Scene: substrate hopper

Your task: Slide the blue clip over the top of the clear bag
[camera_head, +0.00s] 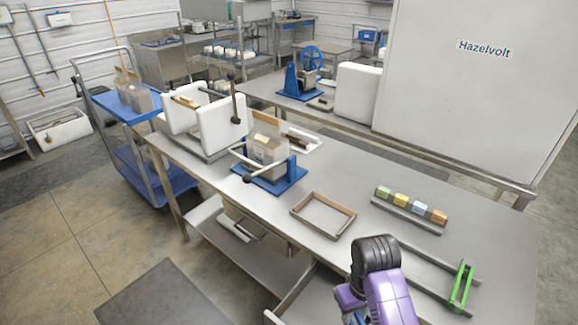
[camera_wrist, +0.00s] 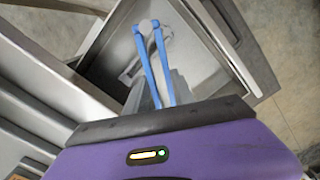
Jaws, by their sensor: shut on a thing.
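The blue clip (camera_wrist: 163,62) shows in the wrist view as two narrow blue bars that meet at a pale hinge at the far end. My gripper (camera_wrist: 157,88) is shut on it near its close end; the fingers are partly hidden by the clip. The clip is over an open drawer (camera_wrist: 213,28). In the head view my purple arm reaches down at the bottom right, and my gripper and the clip are hidden. A grey, see-through bag (camera_head: 267,148) with a brownish top stands upright in a blue stand (camera_head: 271,184) on the table, well away from my arm.
A green clip (camera_head: 462,287) stands on a rail at the table's right end. Several coloured blocks (camera_head: 411,204) sit on a strip. An empty frame (camera_head: 323,216) lies mid-table. White blocks (camera_head: 185,112) stand left of the bag. Another bag (camera_head: 132,92) is on the blue cart.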

